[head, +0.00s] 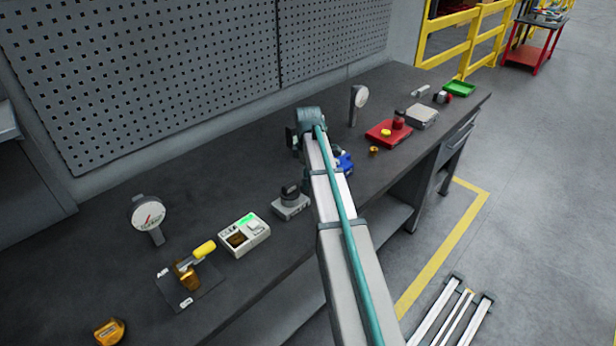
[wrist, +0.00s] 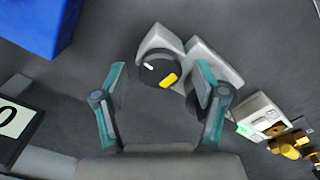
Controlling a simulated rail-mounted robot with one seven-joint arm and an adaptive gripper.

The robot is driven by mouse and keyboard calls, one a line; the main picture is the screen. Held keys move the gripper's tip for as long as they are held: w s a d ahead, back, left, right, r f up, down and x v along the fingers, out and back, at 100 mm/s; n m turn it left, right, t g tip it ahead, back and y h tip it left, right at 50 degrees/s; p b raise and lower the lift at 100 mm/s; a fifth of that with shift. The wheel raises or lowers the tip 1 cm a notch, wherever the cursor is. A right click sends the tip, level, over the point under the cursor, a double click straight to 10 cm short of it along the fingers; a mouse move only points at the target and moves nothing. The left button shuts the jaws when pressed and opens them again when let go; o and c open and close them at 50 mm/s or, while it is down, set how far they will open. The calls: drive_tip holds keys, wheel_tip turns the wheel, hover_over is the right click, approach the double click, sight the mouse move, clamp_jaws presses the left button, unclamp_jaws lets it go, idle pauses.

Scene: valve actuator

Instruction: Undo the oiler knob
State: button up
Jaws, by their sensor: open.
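No label shows that this is the oiler knob. My gripper (wrist: 160,82) is open and empty, with its fingers to the left and right of the knob in the picture. The knob appears beyond the fingertips, with no contact visible. In the head view my arm hides the fingertips.
A switch box (head: 244,234) and a brass valve with a yellow handle (head: 190,268) stand to the left. A blue object (head: 345,163) is partly behind my arm. A red base (head: 388,134) stands farther right. The bench behind the housing is clear.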

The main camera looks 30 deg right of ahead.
drive_tip(key=shift+r, duration=0.1)
wheel_tip(320, 180, up, 12)
idle(0.5)
idle(0.4)
